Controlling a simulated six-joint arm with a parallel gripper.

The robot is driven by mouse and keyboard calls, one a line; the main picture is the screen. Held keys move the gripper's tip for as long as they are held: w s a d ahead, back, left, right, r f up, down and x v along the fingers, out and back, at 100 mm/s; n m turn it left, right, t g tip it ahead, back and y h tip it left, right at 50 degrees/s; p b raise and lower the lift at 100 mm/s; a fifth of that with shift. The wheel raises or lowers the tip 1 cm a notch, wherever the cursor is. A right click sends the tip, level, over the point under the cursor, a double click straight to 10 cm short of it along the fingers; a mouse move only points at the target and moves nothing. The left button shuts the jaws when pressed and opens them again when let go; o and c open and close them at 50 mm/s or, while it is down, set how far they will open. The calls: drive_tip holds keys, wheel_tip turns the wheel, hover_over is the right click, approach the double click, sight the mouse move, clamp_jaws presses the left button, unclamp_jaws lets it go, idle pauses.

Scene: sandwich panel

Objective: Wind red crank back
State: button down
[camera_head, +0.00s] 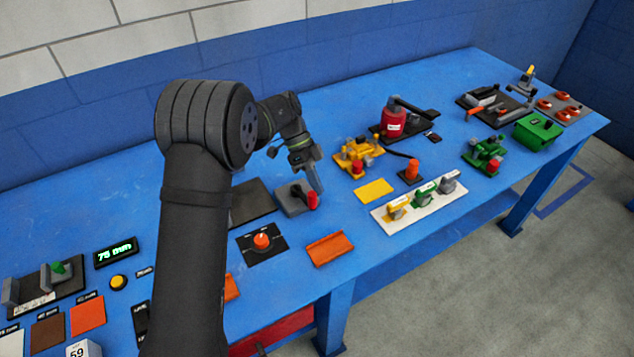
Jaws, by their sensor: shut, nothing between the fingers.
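A red upright handle (313,201) sits at the front right of a small grey block (292,199) on the blue table; it is the red part that looks most like the crank. My gripper (317,185) points down just above and behind the red handle. Its fingers are shut and hold nothing. From this view I cannot tell whether the fingertips touch the handle. The gripper partly covers the block and the top of the handle.
A dark panel with an orange knob (261,240) and an orange tray (330,249) lie in front. A yellow device (357,154) and a red bottle (393,121) stand to the right. A white panel with several levers (397,218) lies at the table's front edge.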

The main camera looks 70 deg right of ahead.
idle(0.4)
drive_tip(key=d+r, duration=0.8)
drive_tip(key=d, duration=0.1)
drive_tip(key=s+a+r+n+t+h, duration=0.2)
drive_tip(key=s+a+n+t+h, duration=0.1)
drive_tip(key=s+a+n+t, duration=0.4)
drive_tip(key=w+a+f, duration=0.1)
drive_tip(key=w+f, duration=0.1)
drive_tip(key=f, duration=0.2)
drive_tip(key=w+a+f+m+t, duration=0.1)
drive_tip(key=w+a+f, duration=0.1)
drive_tip(key=f, duration=0.3)
drive_tip(key=shift+w+f+m, duration=0.2)
drive_tip(key=shift+w+m, duration=0.1)
drive_tip(key=shift+w, duration=0.05)
